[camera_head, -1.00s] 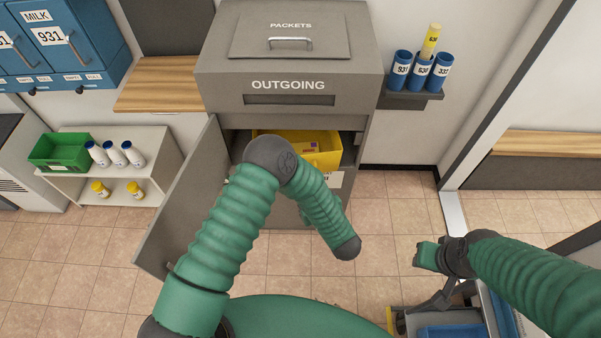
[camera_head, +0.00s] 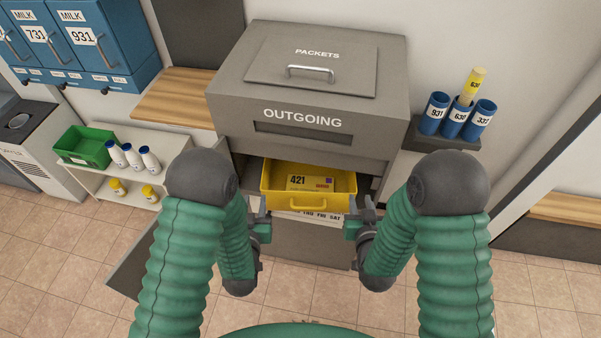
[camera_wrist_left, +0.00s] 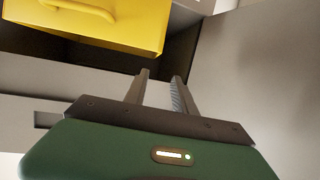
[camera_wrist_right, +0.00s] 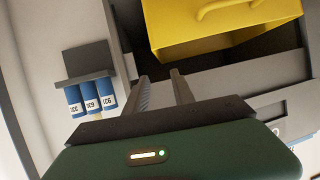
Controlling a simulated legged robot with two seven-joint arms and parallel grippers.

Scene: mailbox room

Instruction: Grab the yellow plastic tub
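The yellow plastic tub (camera_head: 283,198) sits in the open compartment of the grey OUTGOING cabinet, its handle facing me. A yellow parcel marked 421 (camera_head: 310,183) lies in it. My left gripper (camera_head: 263,208) is open and empty just beside the tub's front left corner. My right gripper (camera_head: 362,207) is open and empty beside its front right corner. In the left wrist view the open fingers (camera_wrist_left: 160,84) are apart from the tub (camera_wrist_left: 110,28). In the right wrist view the open fingers (camera_wrist_right: 160,84) are also apart from the tub (camera_wrist_right: 215,32).
The grey cabinet (camera_head: 230,105) encloses the tub, with its door (camera_head: 130,262) swung open at the left. A shelf with blue tubes (camera_head: 456,122) is at the right. A white rack with a green bin (camera_head: 85,146) and bottles stands at the left.

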